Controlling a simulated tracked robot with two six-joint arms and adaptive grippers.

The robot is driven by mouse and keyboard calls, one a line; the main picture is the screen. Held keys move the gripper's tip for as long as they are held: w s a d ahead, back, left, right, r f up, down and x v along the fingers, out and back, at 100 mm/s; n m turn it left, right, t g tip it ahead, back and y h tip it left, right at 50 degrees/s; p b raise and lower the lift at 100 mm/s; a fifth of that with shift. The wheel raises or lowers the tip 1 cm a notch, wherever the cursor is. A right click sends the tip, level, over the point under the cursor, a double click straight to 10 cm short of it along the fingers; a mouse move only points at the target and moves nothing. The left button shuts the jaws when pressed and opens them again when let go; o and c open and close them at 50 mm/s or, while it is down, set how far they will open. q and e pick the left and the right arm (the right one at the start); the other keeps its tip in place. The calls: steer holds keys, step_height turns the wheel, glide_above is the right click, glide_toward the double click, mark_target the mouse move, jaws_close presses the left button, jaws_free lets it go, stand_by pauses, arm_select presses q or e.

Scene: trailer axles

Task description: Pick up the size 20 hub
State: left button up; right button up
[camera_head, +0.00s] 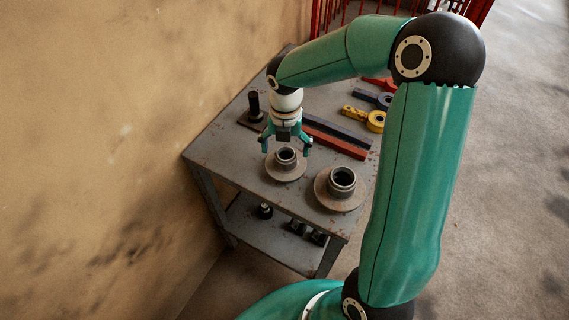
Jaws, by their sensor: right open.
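Two flanged metal hubs stand on the grey table (222,153). The smaller hub (286,158) is left of the larger hub (341,184), which sits near the table's front right. No size marks can be read, so I cannot tell by label which is size 20. My right gripper (286,146) is open and points down, just above and behind the smaller hub, with its fingers to either side of the hub's neck. I cannot tell whether the fingers touch it. My left gripper is not in view.
Behind the gripper lie a red bar (336,141), a dark bar (338,130), and a yellow tool (374,120). A dark post on a plate (254,106) stands back left. Small dark parts sit on the lower shelf (272,236). A wall (120,130) runs along the left.

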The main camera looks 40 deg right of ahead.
mark_target(286, 156)
step_height(286, 156, down, 3)
steer(key=shift+f, duration=0.15)
steer(key=shift+s, duration=0.1)
steer(key=shift+c, duration=0.2)
jaws_close()
